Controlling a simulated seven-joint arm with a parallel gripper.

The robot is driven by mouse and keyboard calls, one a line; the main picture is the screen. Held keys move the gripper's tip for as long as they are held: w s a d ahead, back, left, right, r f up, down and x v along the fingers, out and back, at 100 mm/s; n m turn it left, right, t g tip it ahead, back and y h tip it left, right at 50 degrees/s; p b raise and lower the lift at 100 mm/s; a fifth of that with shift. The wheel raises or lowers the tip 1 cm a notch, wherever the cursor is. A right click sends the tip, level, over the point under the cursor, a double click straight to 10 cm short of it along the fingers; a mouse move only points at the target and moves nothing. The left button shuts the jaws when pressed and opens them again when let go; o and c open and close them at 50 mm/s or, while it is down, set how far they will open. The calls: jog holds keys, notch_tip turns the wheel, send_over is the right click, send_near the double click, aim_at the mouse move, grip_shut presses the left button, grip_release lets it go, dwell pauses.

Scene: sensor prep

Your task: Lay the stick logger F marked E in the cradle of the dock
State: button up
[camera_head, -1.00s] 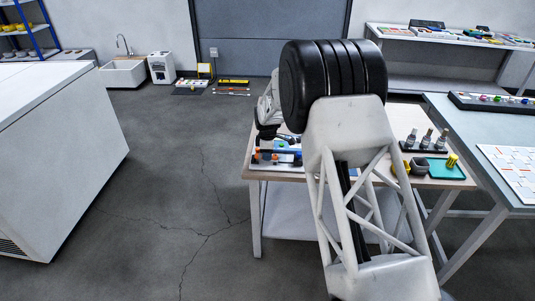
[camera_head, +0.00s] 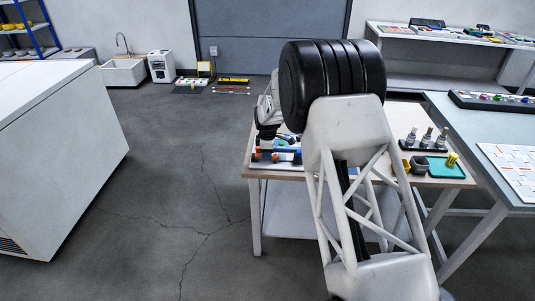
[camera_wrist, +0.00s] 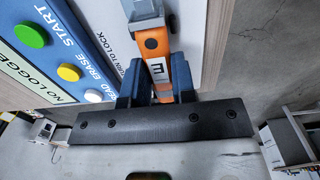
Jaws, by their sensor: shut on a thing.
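In the wrist view the stick logger (camera_wrist: 157,45) is orange with a pale label bearing a dark letter, seemingly an E turned sideways, and a grey part at its far end. My gripper (camera_wrist: 157,88) has its blue fingers on both sides of the logger's near part and is shut on it. The dock (camera_wrist: 105,50) lies beneath and to the left, with a printed panel and round buttons. I cannot tell whether the logger touches the cradle. In the head view my gripper (camera_head: 268,138) is over the dock at the table's left end, partly hidden by my arm.
On the same table (camera_head: 256,173), to the right, stand several small grey-capped items in a black rack (camera_head: 424,149), a dark cup and a green tray (camera_head: 445,168). A grey table (camera_head: 500,130) adjoins at the right. Open floor (camera_head: 170,200) lies left.

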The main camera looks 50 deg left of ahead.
jog(key=shift+f, duration=0.35)
dwell(0.5)
jog(key=o, duration=1.2)
jog(key=shift+o, duration=0.2)
jog(key=shift+r, duration=0.75)
jog(key=shift+r, duration=2.85)
